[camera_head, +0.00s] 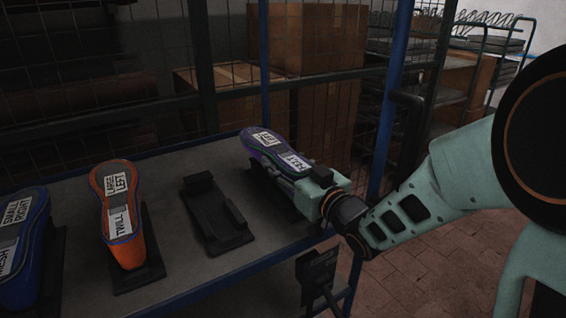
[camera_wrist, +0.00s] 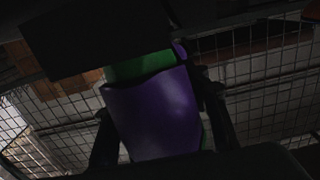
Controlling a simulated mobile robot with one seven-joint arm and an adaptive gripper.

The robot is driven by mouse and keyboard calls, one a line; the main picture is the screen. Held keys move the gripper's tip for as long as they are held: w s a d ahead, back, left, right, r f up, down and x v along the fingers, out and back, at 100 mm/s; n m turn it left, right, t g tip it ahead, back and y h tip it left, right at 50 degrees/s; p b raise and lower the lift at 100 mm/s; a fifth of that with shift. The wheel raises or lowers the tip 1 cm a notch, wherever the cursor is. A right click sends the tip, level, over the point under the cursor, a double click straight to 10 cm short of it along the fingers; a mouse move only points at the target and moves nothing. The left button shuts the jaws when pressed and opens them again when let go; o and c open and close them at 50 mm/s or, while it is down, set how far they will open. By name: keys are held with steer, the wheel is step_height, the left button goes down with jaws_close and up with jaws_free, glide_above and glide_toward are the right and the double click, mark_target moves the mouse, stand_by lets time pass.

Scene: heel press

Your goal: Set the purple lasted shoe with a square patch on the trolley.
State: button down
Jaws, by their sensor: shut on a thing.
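The purple shoe (camera_head: 272,146) is at the right end of a blue-framed shelf, sole up, with white labels on it. One label reads LEFT; the other is too small to read surely. My gripper (camera_head: 297,178) is shut on it from the right. In the wrist view the shoe (camera_wrist: 155,112) shows purple with a green part, between the two dark fingers of my gripper (camera_wrist: 162,115). A black stand shows partly under the shoe; I cannot tell whether they touch. No square patch can be made out.
An empty black stand (camera_head: 217,217) is left of the held shoe. An orange shoe (camera_head: 119,215) and a blue shoe (camera_head: 22,250) rest on stands further left. Wire mesh and a blue post (camera_head: 397,75) stand behind. A rack (camera_head: 490,45) with wire hoops is at the back right.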

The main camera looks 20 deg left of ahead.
mark_target(301, 177)
steer(key=c, duration=1)
jaws_free()
steer(key=shift+s+d+f, duration=0.1)
steer(key=shift+f, duration=0.1)
steer(key=shift+s+d, duration=0.1)
steer(key=shift+d, duration=0.1)
steer(key=v, duration=0.7)
steer(key=shift+r, duration=0.2)
steer(key=shift+a, duration=0.1)
